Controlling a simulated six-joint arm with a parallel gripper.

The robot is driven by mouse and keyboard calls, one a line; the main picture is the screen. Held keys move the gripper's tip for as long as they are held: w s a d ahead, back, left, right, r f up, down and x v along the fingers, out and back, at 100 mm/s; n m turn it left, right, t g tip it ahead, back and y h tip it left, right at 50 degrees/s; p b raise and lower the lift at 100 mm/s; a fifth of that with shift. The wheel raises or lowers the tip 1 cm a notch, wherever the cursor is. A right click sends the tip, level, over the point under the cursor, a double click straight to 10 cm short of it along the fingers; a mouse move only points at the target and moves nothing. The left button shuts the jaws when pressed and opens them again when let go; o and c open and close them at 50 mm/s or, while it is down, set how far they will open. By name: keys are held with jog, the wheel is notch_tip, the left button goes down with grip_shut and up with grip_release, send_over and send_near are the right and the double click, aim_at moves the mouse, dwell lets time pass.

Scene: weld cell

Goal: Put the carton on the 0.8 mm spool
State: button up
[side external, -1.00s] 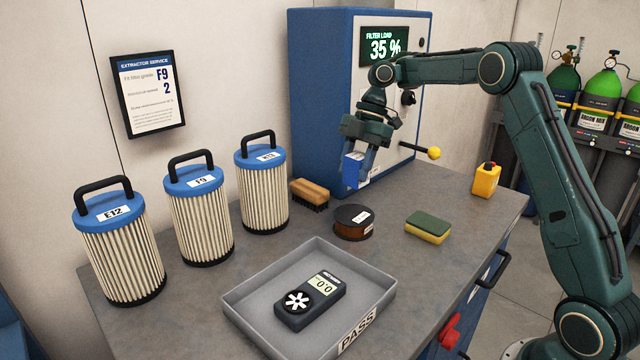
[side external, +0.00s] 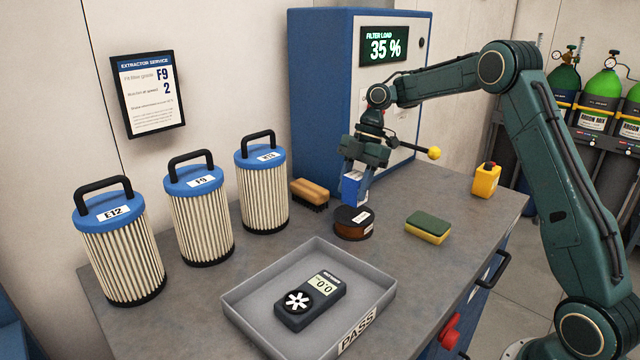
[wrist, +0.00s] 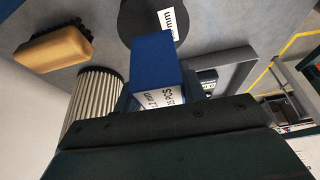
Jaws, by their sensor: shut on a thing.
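The carton (side external: 354,188) is a small blue box with a white printed label. My gripper (side external: 358,180) is shut on it and holds it upright, just above the spool. The carton also shows in the wrist view (wrist: 155,65). The spool (side external: 353,224) is a dark disc-shaped reel with copper-brown winding and white labels, lying flat on the bench. In the wrist view the spool (wrist: 140,18) is partly hidden behind the carton, with "mm" legible on its label. I cannot tell for sure whether the carton's bottom touches the spool.
A wooden brush (side external: 310,193) lies left of the spool, and a green-yellow sponge (side external: 428,227) lies right. A grey tray (side external: 250,300) with a meter (side external: 310,302) is in front. Three pleated filters (side external: 200,220) stand at left.

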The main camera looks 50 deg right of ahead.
aim_at(360, 173)
jog(key=shift+f, duration=1.55)
jog(key=shift+f, duration=0.15)
jog(key=o, duration=1)
jog(key=shift+v, duration=3.9)
